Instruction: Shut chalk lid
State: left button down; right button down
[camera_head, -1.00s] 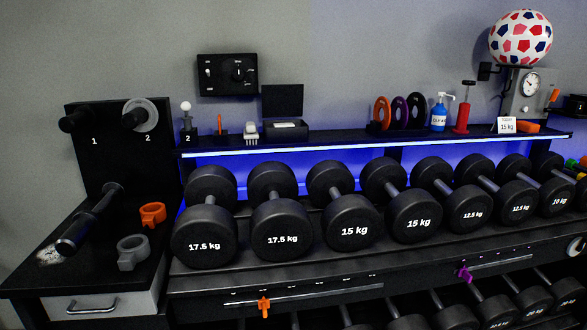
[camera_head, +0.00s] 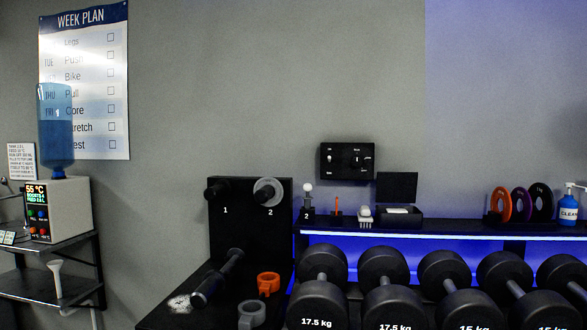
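The chalk box (camera_head: 401,216) is a small black box on the shelf above the dumbbells, right of centre in the head view. Its black lid (camera_head: 396,188) stands open and upright at the back. Something white shows inside the box. Neither of my grippers is in view.
A black control panel (camera_head: 347,161) hangs on the wall above the shelf (camera_head: 440,231). A white brush (camera_head: 365,217) stands just left of the box. Dumbbells (camera_head: 394,300) fill the rack in front. At left are a water dispenser (camera_head: 68,211) and a wall chart (camera_head: 84,80).

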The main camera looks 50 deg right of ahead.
aim_at(391, 187)
jog(key=u, duration=0.4)
jog(key=k, duration=0.95)
jog(key=z, duration=1.4)
